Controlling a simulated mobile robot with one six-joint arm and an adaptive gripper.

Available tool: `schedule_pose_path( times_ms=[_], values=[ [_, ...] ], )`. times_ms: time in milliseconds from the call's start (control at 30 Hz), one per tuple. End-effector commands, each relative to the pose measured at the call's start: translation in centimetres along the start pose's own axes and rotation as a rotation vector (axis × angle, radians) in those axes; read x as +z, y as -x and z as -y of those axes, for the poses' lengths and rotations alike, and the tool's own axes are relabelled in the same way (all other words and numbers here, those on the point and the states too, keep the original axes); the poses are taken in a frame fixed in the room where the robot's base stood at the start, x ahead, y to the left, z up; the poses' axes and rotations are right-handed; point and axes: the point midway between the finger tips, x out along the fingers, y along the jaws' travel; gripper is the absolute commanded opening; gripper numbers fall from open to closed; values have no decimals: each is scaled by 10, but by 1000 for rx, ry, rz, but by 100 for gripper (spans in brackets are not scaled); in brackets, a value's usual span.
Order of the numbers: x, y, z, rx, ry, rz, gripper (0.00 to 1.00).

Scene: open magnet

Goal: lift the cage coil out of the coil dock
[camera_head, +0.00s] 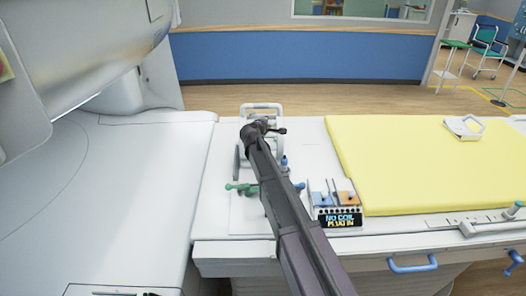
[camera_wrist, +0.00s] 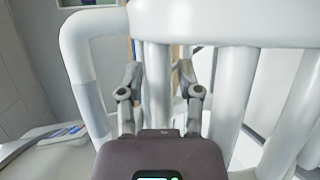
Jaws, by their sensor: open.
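The white cage coil (camera_head: 262,107) stands on the table's white end section in the head view, largely hidden behind my dark arm. In the wrist view its thick white bars and top rim (camera_wrist: 205,22) fill the upper middle, with a looped side handle (camera_wrist: 68,45) at left. My gripper (camera_wrist: 158,82) is open in the wrist view, one finger on each side of a white upright bar of the coil. I cannot tell whether the fingers touch it.
A yellow pad (camera_head: 420,165) covers the table at right. The scanner housing (camera_head: 85,60) rises at left.

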Motion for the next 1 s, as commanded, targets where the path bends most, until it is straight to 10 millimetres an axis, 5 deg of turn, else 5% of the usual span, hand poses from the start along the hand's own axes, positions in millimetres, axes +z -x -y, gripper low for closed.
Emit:
schedule_pose_path(
  times_ms=[433,600,1000],
  values=[
    [0,1,0,0,0,0,46],
    [0,1,0,0,0,0,0],
    [0,1,-1,1,1,0,0]
  ],
)
